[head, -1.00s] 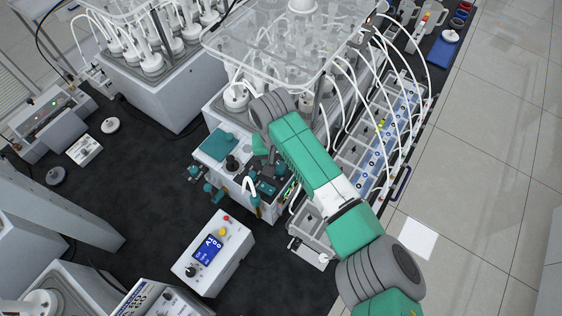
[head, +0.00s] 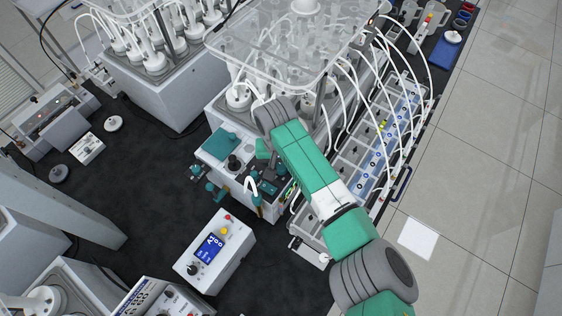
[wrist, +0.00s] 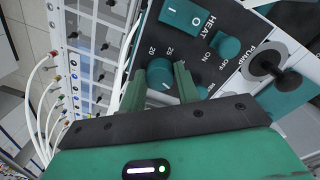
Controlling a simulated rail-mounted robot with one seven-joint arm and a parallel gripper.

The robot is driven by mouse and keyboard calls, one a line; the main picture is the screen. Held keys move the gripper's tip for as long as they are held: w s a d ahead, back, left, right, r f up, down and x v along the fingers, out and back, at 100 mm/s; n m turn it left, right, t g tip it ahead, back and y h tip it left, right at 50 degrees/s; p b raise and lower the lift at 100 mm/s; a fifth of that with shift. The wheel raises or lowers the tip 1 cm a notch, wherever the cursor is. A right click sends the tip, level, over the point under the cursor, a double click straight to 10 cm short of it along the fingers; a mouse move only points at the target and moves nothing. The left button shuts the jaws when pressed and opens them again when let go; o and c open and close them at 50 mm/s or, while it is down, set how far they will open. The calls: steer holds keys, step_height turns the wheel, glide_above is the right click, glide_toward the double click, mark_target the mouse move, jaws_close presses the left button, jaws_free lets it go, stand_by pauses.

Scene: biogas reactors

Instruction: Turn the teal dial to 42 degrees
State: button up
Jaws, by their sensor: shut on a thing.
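The teal dial (wrist: 159,75) is on the dark control panel (wrist: 205,65) in the wrist view, with printed numbers, among them 20 and 25, next to it. My gripper (wrist: 161,84) is shut on the dial, with one finger on each side. The fingers hide part of the dial and its scale, so I cannot read its exact angle. In the head view the panel is on the front of the white reactor unit (head: 222,180), and my arm covers much of this area, so the dial is not clear there.
White tubes (wrist: 40,100) run close on the left. A white box with a blue display (head: 209,248) stands in front of the unit.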

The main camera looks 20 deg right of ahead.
mark_target(280, 165)
steer(key=m+p, duration=0.2)
steer(key=shift+a+r+m, duration=0.1)
steer(key=shift+r+m, duration=0.05)
steer(key=shift+m, duration=0.25)
steer(key=shift+w+m+p, duration=0.15)
steer(key=shift+m+p, duration=0.85)
steer(key=shift+m, duration=1.6)
steer(key=o, duration=1)
steer(key=shift+c, duration=0.2)
step_height(280, 165, up, 8)
steer(key=shift+w+f+b, duration=0.15)
steer(key=shift+f+b, duration=0.05)
steer(key=shift+b, duration=0.1)
